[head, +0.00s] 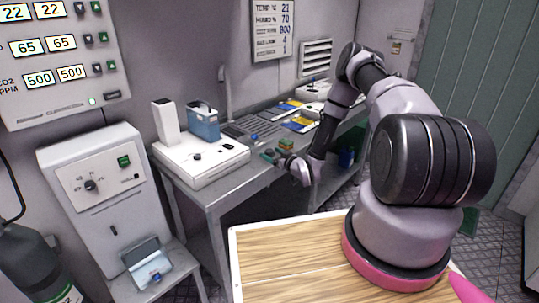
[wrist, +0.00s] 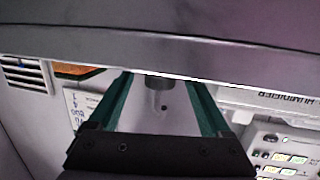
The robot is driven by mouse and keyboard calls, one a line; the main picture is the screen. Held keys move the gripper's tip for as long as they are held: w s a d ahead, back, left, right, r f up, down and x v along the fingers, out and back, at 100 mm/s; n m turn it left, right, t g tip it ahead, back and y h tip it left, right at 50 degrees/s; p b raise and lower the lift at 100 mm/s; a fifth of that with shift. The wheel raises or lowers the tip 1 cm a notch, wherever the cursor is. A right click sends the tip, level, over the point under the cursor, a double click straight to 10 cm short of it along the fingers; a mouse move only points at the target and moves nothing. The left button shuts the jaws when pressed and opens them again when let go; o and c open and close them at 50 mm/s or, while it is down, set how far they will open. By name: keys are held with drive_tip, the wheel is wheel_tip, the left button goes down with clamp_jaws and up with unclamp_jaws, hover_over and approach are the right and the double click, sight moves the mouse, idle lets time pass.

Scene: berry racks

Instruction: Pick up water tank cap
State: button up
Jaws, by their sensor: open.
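A blue translucent water tank (head: 203,122) stands on a white bench unit (head: 207,163), with a small dark top that may be its cap (head: 201,104). The cap is too small to make out clearly. My gripper (head: 273,156) is low over the bench, right of the white unit and apart from the tank. In the wrist view, its two teal fingers (wrist: 160,95) are spread apart. A grey, rounded piece shows between them, and I cannot tell what it is. Nothing is visibly held.
The metal bench (head: 222,192) runs along the wall, with a dark grating, blue and yellow cards, and another white device further back. A white cabinet with a knob (head: 90,187) stands at left. A large grey surface (wrist: 160,35) fills the top of the wrist view.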

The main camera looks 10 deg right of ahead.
drive_tip(key=x, duration=0.5)
drive_tip(key=shift+r, duration=0.15)
drive_tip(key=shift+s, duration=0.1)
clamp_jaws()
wheel_tip(320, 180, up, 8)
drive_tip(key=s+d+r+m+t+h, duration=0.1)
drive_tip(key=s+d+r+m+h, duration=0.4)
drive_tip(key=s+d+r, duration=0.6)
drive_tip(key=s+r+h, duration=0.1)
drive_tip(key=s+r, duration=0.1)
drive_tip(key=s, duration=0.1)
drive_tip(key=shift+r+t+h, duration=0.3)
drive_tip(key=shift+r+h, duration=0.1)
